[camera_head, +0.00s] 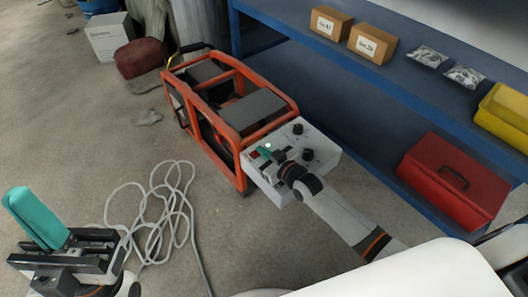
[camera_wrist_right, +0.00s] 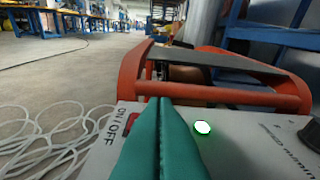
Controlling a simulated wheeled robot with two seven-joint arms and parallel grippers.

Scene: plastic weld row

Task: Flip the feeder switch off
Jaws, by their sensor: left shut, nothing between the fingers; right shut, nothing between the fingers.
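The feeder is an orange tube frame (camera_head: 238,125) with a white control box (camera_head: 325,152) at its near end. A red switch (camera_head: 254,155) sits at the box's left edge, beside a lit green lamp (camera_head: 268,146). In the right wrist view the red switch (camera_wrist_right: 133,120) is partly hidden behind the fingers, by the "ON/OFF" label; its position cannot be read. The lamp (camera_wrist_right: 203,128) glows there. My right gripper (camera_head: 264,152) is shut and empty, its teal tips over the panel beside the switch; contact cannot be told. My left gripper (camera_head: 30,215) is shut and empty, away at lower left.
Black knobs (camera_head: 308,154) stand on the panel. A pale cable (camera_head: 160,215) lies coiled on the floor. A blue shelf (camera_head: 370,88) with cardboard boxes (camera_head: 372,43) and a red toolbox (camera_head: 455,180) stands to the right. Floor left of the feeder is mostly clear.

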